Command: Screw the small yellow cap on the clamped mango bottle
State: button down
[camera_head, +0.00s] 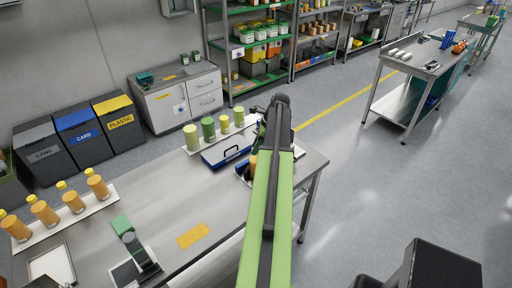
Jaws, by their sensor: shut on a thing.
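An orange bottle (252,167), which looks like the mango bottle, shows in part just left of my arm near the right end of the steel table. My arm hides most of it and its holder. My gripper (257,147) is at the far end of my arm, just above this bottle, and shows only as a small dark part. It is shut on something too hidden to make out. I cannot see the small yellow cap or tell whether anything touches the bottle's neck.
A blue case (226,153) lies left of the bottle. Several orange bottles with yellow caps stand on a white tray (101,206) at left. A yellow mat (193,236) lies in a clear stretch of table.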

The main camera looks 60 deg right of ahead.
jog(key=m, duration=0.1)
jog(key=m+h, duration=0.1)
jog(key=m, duration=0.2)
jog(key=shift+s+a+h, duration=0.1)
jog(key=shift+a+h, duration=0.15)
jog(key=shift+h, duration=0.05)
jog(key=shift+d+m+h, duration=0.25)
jog(key=shift+m+h, duration=0.05)
jog(key=shift+m, duration=0.6)
jog(key=m+h, duration=0.1)
jog(key=m, duration=0.2)
jog(key=shift+a, duration=0.2)
jog(key=m, duration=0.2)
jog(key=m+h, duration=0.1)
jog(key=m, duration=0.1)
jog(key=shift+d+h, duration=0.2)
jog(key=shift+h, duration=0.1)
jog(key=c, duration=1)
grip_release()
